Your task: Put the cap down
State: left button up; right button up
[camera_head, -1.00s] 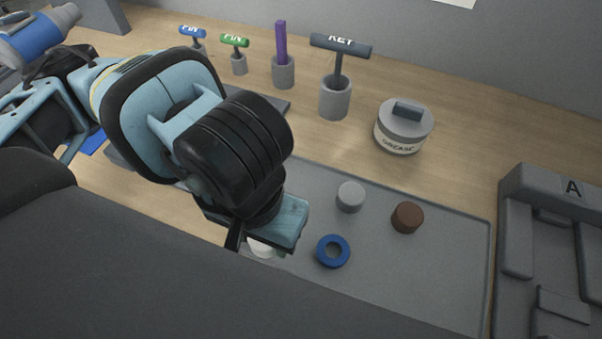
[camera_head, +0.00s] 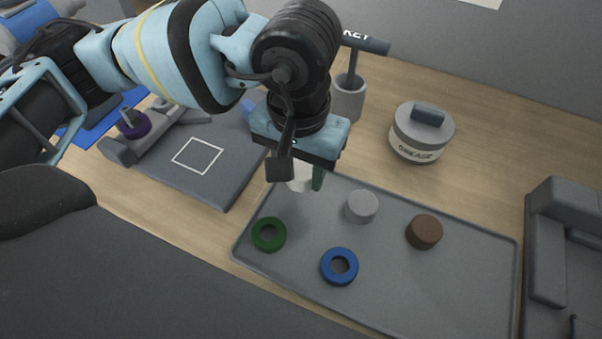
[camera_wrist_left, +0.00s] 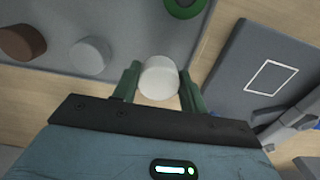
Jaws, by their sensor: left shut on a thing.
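A white round cap (camera_wrist_left: 158,78) is held between the two green fingers of my left gripper (camera_wrist_left: 157,86) in the left wrist view. In the head view, my left gripper (camera_head: 300,180) is over the far left part of the grey tray (camera_head: 467,290), with the white cap (camera_head: 299,178) partly hidden by the gripper body. Whether the cap touches the tray cannot be told. My right gripper is not in view.
On the tray are a green ring (camera_head: 269,235), a blue ring (camera_head: 339,267), a grey cap (camera_head: 362,207) and a brown cap (camera_head: 424,231). Left of it is a grey plate with a white square outline (camera_head: 197,156). A grease tin (camera_head: 421,133) stands behind.

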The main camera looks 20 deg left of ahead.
aim_at(301, 170)
pick_arm(q)
jog(key=shift+w, duration=0.2)
jog(key=shift+w+f, duration=0.25)
notch_tip(301, 170, down, 3)
jog(key=shift+f, duration=0.1)
jog(key=shift+f, duration=0.15)
jog(key=o, duration=0.7)
jog(key=shift+o, duration=0.6)
